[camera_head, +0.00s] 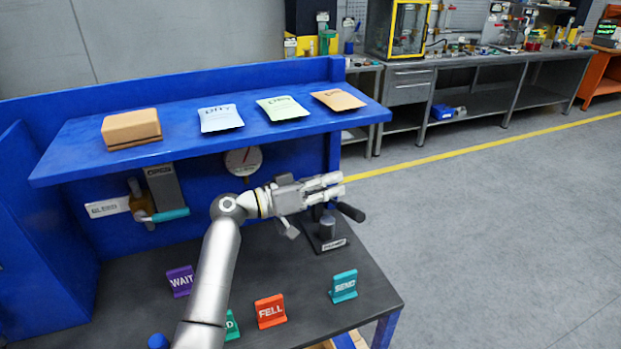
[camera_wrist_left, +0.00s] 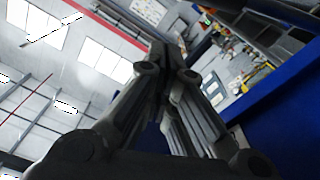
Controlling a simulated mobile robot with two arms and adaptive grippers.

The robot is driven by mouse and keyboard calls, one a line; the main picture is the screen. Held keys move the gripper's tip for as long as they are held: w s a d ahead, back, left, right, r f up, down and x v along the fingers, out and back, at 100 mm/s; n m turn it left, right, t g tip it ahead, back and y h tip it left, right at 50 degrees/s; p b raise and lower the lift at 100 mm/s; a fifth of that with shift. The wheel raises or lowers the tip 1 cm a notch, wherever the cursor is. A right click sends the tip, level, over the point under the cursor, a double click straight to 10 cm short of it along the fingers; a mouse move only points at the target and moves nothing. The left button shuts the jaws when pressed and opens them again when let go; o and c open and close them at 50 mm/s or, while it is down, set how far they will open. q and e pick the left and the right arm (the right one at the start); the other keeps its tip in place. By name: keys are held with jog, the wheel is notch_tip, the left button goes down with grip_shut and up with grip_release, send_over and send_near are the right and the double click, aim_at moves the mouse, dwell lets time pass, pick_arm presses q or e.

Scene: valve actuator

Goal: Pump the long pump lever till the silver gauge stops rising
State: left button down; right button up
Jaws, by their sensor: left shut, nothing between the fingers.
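The pump (camera_head: 327,228) stands on a black base plate at the back right of the dark bench top. The black grip of its lever (camera_head: 350,212) sticks out to the right. A round, white-faced gauge with a grey rim (camera_head: 243,160) hangs on the blue back panel under the shelf; its needle is too small to read exactly. My left gripper (camera_head: 338,186) is shut and empty, pointing right just above the lever in the picture; I cannot tell if they touch. It hides part of the lever. The shut fingers also show in the left wrist view (camera_wrist_left: 172,70).
A blue shelf (camera_head: 75,165) with a box and several packets overhangs the bench. A bleed valve with a teal handle (camera_head: 168,215) is at the left. WAIT (camera_head: 180,281), FELL (camera_head: 270,311) and SEND (camera_head: 344,286) signs stand in front. Open floor lies right.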

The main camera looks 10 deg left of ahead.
pick_arm(q)
jog(key=f, duration=0.2)
jog(key=d+f, duration=0.1)
jog(key=shift+s+p, duration=0.35)
jog(key=f+m+b, duration=0.1)
jog(key=b, duration=0.2)
jog(key=s+d+f+m+b, duration=0.1)
jog(key=f+b, duration=0.1)
jog(key=b, duration=0.2)
jog(key=s+f+m+b, duration=0.1)
jog(key=f+b, duration=0.1)
jog(key=b, duration=0.1)
jog(key=shift+s+d+f+b, duration=0.1)
jog(key=shift+d+b, duration=0.1)
jog(key=shift+b, duration=0.2)
